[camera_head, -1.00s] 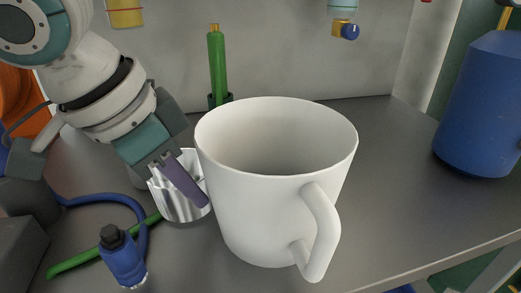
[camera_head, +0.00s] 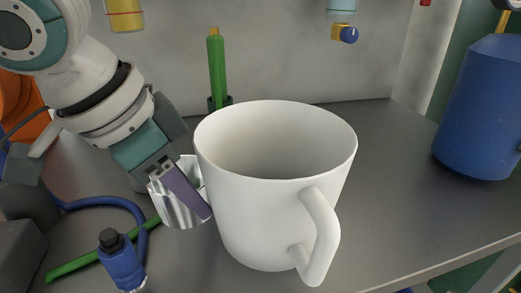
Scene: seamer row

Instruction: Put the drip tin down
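The drip tin, a small silvery fluted tin (camera_head: 168,206), is at the left of the big white mug, leaning slightly. My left gripper (camera_head: 187,192) comes down over it from the upper left. One purple-grey finger lies across the tin's near side; the other finger is hidden. The gripper appears shut on the tin. I cannot tell whether the tin's base touches the grey shelf (camera_head: 385,190). My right gripper is not in view.
The large white mug (camera_head: 265,225) stands close to the tin. A green stick (camera_head: 217,75) stands behind.

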